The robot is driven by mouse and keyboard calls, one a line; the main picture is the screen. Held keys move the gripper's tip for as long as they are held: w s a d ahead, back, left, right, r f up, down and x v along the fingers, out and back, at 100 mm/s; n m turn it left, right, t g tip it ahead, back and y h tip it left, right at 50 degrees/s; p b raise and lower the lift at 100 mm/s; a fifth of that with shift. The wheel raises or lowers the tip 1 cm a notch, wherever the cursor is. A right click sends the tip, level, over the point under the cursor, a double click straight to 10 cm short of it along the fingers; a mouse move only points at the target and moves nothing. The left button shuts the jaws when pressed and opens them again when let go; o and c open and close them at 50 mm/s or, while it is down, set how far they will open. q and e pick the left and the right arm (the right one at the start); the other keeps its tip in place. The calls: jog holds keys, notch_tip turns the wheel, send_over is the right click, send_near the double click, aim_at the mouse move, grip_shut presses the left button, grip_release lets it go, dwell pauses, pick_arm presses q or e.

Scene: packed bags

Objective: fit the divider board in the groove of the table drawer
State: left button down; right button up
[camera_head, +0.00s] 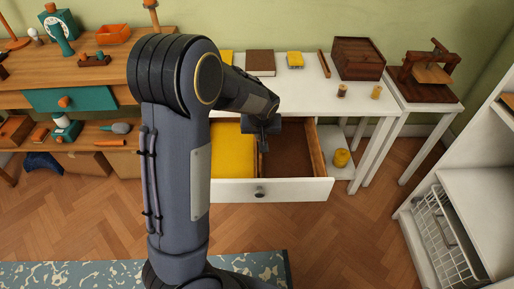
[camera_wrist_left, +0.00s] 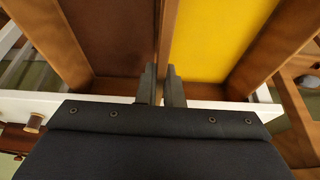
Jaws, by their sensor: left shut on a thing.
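The table drawer (camera_head: 292,190) is pulled out from the white table, with a white front and a dark round knob. Its left part is yellow (camera_head: 228,152) and its right part is brown (camera_head: 290,150). The thin brown divider board (camera_wrist_left: 168,38) stands upright between the yellow and brown parts in the left wrist view. My left gripper (camera_head: 264,140) is over the middle of the drawer. In the left wrist view its fingers (camera_wrist_left: 162,86) are shut on the board's end. The groove is hidden, so I cannot tell whether the board sits in it. My right gripper is out of view.
On the white table (camera_head: 310,98) are a brown box (camera_head: 358,58), a brown flat item (camera_head: 260,62) and small spools (camera_head: 342,90). A yellow jar (camera_head: 341,158) stands on its lower shelf. A wooden table (camera_head: 105,68) is left, a white shelf unit (camera_head: 480,190) right.

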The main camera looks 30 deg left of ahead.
pick_arm(q)
jog(key=shift+w+a, duration=0.1)
jog(key=shift+a, duration=0.3)
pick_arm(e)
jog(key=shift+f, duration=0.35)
pick_arm(q)
jog(key=shift+f, duration=0.1)
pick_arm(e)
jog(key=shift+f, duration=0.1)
pick_arm(q)
jog(key=shift+f+b, duration=2.45)
jog(key=shift+f, duration=0.45)
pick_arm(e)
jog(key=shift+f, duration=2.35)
pick_arm(q)
jog(key=shift+f+b, duration=1.45)
jog(key=shift+f, duration=0.25)
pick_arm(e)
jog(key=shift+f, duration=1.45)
pick_arm(q)
jog(key=c, duration=1.5)
grip_release()
jog(key=p+v, duration=0.3)
jog(key=v, duration=0.5)
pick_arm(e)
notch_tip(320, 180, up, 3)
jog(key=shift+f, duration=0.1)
